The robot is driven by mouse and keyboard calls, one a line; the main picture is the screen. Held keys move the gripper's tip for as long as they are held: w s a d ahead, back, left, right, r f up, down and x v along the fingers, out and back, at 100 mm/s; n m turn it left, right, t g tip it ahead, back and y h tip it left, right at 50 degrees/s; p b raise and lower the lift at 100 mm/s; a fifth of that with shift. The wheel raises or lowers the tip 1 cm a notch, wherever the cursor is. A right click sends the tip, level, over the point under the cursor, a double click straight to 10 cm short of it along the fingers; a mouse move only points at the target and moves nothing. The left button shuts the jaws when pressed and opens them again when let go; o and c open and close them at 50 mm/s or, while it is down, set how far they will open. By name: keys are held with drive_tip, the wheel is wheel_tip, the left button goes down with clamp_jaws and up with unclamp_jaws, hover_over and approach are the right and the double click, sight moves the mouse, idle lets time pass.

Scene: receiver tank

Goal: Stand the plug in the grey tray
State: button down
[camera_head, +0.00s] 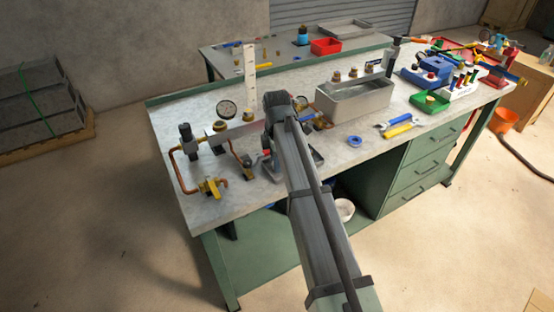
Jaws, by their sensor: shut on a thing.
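My arm reaches up from the bottom of the head view over the workbench, and its forearm covers the middle of the bench. My gripper's fingers and whatever is between them are hidden behind the arm. A small dark grey tray (314,157) lies on the bench, partly covered by my arm; only its right part shows clearly. I cannot make out the plug, nor its position relative to the tray.
A gauge and copper pipework with a yellow valve (213,187) stand left of my arm. To the right are a deep metal bin (352,105), a blue ring (355,141), wrenches (396,127) and a green tray (430,104). The bench's front right is fairly clear.

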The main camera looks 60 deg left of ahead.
drive_tip(key=shift+f, duration=0.1)
drive_tip(key=c, duration=0.7)
unclamp_jaws()
wheel_tip(320, 180, up, 12)
idle(0.8)
